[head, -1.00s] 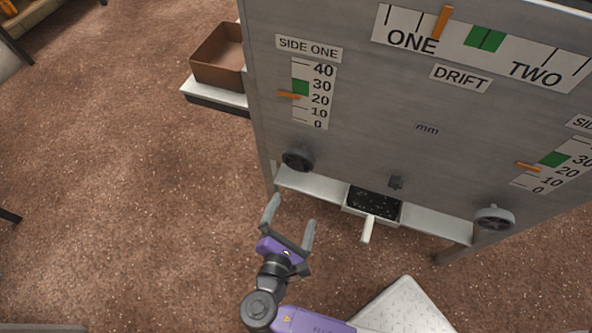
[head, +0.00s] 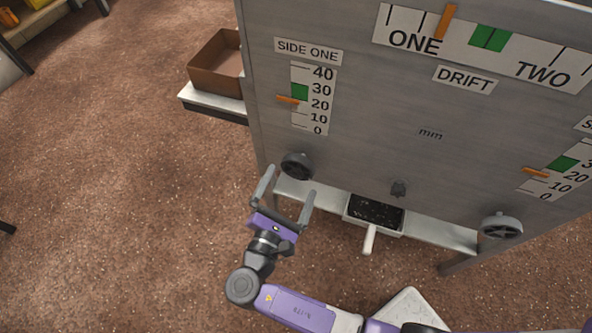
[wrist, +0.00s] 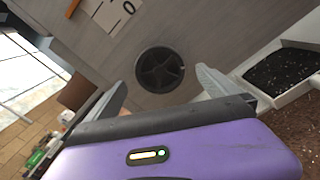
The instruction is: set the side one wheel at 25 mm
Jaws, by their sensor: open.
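The side one wheel (head: 296,166) is a dark round handwheel low on the left of the grey panel. It also shows in the wrist view (wrist: 160,70), ahead of my gripper and between the lines of its fingers. My gripper (head: 287,185) is open and empty, just in front of and below the wheel, apparently not touching it. The side one scale (head: 313,97) runs from 0 to 40. Its orange pointer (head: 288,100) stands a little above 20, about at the lower edge of the green band (head: 300,91).
The side two wheel (head: 501,226) and its scale are on the right. A drift scale (head: 490,38) is at the top, its orange pointer towards ONE. A tray of dark bits (head: 375,213) with a white handle sits below the panel. A brown box (head: 215,62) stands behind left.

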